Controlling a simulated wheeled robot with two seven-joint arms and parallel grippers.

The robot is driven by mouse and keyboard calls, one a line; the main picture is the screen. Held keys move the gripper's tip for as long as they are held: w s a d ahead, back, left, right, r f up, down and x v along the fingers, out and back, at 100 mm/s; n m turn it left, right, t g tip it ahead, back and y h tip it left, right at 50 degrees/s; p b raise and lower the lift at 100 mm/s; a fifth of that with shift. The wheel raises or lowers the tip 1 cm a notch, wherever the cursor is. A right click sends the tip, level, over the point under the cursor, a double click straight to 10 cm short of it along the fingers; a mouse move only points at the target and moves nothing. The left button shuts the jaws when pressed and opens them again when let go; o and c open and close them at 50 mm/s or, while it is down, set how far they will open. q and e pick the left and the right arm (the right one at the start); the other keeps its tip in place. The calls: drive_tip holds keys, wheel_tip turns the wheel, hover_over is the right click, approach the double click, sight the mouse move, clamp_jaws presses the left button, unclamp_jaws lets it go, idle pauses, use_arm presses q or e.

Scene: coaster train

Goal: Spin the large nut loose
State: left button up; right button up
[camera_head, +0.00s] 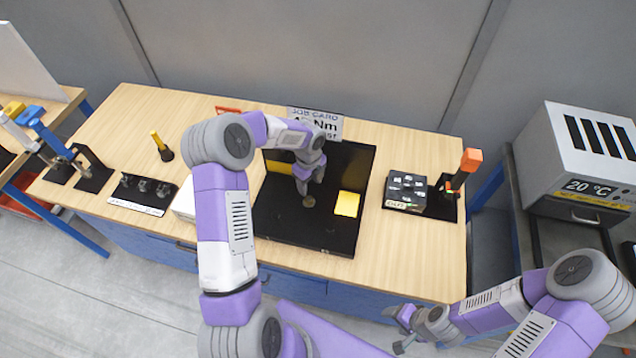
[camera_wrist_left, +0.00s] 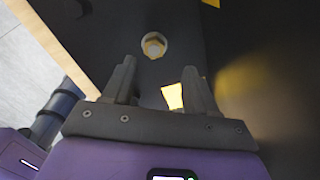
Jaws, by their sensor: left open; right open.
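A black mat or plate (camera_head: 330,235) lies on the middle of the wooden bench. On it is a small round brownish piece (camera_head: 308,201), just below my left gripper (camera_head: 302,188). In the left wrist view it looks like a yellowish hex nut (camera_wrist_left: 154,46) in a pale ring, though its size is hard to judge. My left gripper also shows there (camera_wrist_left: 159,70), with its fingers apart and nothing between them. The nut lies beyond the fingertips. My right gripper (camera_head: 396,330) is open and empty in front of the bench.
A yellow square (camera_head: 347,204) lies on the mat. A job card (camera_head: 316,122) stands behind. A dark box of parts (camera_head: 406,190) and an orange-topped tool (camera_head: 468,162) stand right. A socket rack (camera_head: 143,194) and yellow-handled tool (camera_head: 161,145) stand left.

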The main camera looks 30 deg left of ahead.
sight(309, 199)
use_arm(q)
drive_tip(key=shift+s+f, duration=0.3)
drive_tip(key=shift+f, duration=0.1)
drive_tip(key=shift+s+f, duration=0.15)
drive_tip(key=shift+f, duration=1.45)
drive_tip(key=shift+s+f, duration=0.1)
drive_tip(key=shift+f, duration=1.45)
use_arm(e)
drive_tip(key=shift+s+r, duration=0.35)
drive_tip(key=shift+s, duration=0.15)
use_arm(q)
drive_tip(key=c, duration=1.1)
drive_tip(key=shift+o, duration=0.2)
use_arm(e)
drive_tip(key=shift+f, duration=0.1)
drive_tip(key=shift+f, duration=0.1)
